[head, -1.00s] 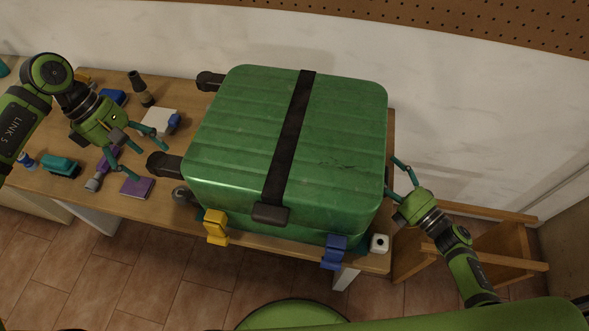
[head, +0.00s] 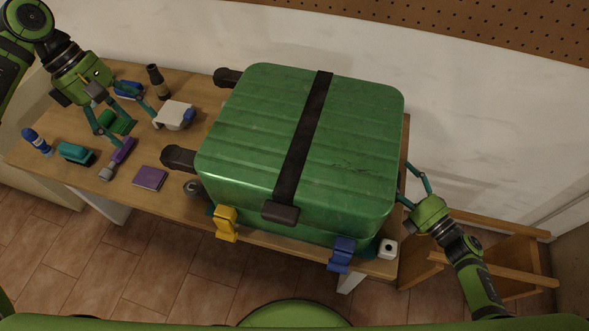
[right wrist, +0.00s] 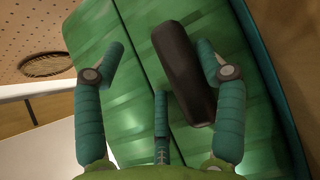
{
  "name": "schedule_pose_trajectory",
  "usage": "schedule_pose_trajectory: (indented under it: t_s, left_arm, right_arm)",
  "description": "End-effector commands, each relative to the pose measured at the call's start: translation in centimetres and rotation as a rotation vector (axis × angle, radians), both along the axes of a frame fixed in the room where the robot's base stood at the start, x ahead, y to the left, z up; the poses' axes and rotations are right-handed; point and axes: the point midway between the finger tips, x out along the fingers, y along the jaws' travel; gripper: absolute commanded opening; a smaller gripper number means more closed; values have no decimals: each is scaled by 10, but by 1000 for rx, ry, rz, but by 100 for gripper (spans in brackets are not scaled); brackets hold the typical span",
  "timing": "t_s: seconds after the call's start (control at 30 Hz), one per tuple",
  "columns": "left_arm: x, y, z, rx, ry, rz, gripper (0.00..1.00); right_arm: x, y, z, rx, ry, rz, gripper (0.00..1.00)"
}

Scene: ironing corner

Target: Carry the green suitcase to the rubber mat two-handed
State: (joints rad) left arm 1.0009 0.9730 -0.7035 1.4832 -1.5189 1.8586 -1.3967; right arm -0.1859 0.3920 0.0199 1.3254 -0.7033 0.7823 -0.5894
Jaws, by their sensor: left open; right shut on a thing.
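The big green suitcase (head: 260,130), with a black strap, lies flat on the wooden table in the head view. Two dark handles (head: 180,158) stick out of its left side. My left gripper (head: 135,130) is open and empty over the table's left part, apart from the suitcase and left of these handles. My right gripper (head: 412,182) is at the suitcase's right side. In the right wrist view a dark handle (right wrist: 183,70) on the green shell lies between its fingers, and it is shut on the suitcase there. I cannot make out a rubber mat.
Small things crowd the table's left half: a purple notebook (head: 150,178), a teal block-like item (head: 76,153), a blue bottle (head: 37,142) and a white item (head: 174,115). Yellow (head: 227,223) and blue (head: 342,254) clips sit at the front edge. A wooden frame (head: 480,260) stands at right.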

Motion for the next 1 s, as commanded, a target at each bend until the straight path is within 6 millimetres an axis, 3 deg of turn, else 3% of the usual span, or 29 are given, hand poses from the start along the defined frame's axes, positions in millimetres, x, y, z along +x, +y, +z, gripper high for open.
schedule_pose_trajectory:
  t_s: [0.17, 0.27, 0.73, 1.0]
  left_arm:
    - [0, 0, 1, 0, 0, 0, 80]
    - [0, 0, 1, 0, 0, 0, 80]
    - [0, 0, 0, 0, 0, 0, 80]
    - [0, 0, 0, 0, 0, -1, 80]
  right_arm:
    - [3, -2, 5, 1, -11, -2, 64]
    - [3, -2, 5, 2, -11, -2, 95]
    - [-3, -2, 0, 0, -1, 1, 95]
    - [-42, -27, 0, -1, 2, -1, 95]
